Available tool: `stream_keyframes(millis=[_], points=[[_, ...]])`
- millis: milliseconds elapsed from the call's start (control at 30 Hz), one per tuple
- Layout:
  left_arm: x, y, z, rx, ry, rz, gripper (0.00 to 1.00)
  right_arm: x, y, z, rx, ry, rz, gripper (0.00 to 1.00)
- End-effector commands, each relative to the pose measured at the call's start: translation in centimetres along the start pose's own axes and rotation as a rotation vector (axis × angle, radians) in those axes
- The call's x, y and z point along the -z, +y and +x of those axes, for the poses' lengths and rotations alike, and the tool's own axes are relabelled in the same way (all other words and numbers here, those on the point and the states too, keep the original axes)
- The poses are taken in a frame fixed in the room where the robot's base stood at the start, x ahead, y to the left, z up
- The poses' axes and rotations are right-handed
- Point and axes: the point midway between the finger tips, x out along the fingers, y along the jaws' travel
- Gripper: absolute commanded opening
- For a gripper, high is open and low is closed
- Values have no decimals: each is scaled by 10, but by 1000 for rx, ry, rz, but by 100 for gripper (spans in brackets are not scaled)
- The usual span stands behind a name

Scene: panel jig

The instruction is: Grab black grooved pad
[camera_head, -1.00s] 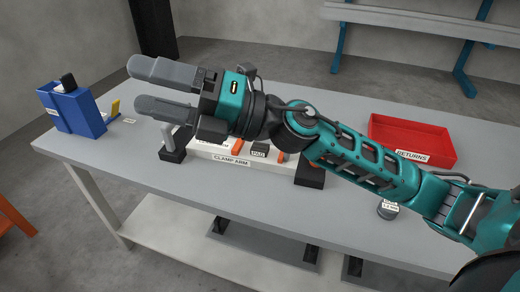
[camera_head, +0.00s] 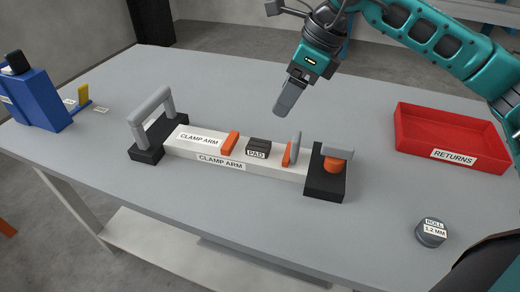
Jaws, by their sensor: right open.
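The black grooved pad (camera_head: 259,146) sits on top of the white clamp arm (camera_head: 208,152), between two orange pieces, with a "PAD" label on its front. The arm lies across a jig with a black block at each end. My right gripper (camera_head: 286,100) is above and beyond the pad, pointing down and slightly left, apart from it. One finger covers most of the other, and nothing shows between them. My left gripper is not in view.
A grey handle (camera_head: 151,112) rises at the jig's left end and an orange knob (camera_head: 333,165) is at its right. A red returns tray (camera_head: 451,137) is at right, a roll (camera_head: 431,233) in front of it, and a blue holder (camera_head: 38,98) far left. The table front is clear.

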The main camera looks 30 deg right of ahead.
Motion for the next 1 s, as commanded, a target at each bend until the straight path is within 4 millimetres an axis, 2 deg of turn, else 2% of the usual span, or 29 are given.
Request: stream_keyframes(millis=[167, 400, 767, 1000], points=[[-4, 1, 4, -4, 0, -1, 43, 2, 1, 21, -4, 2, -1, 72], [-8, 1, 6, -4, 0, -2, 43, 2, 2, 65, -4, 0, -1, 72], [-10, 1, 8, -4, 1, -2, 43, 1, 5, 92, -4, -1, -2, 72], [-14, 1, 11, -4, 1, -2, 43, 2, 10, 128, -4, -1, 0, 72]])
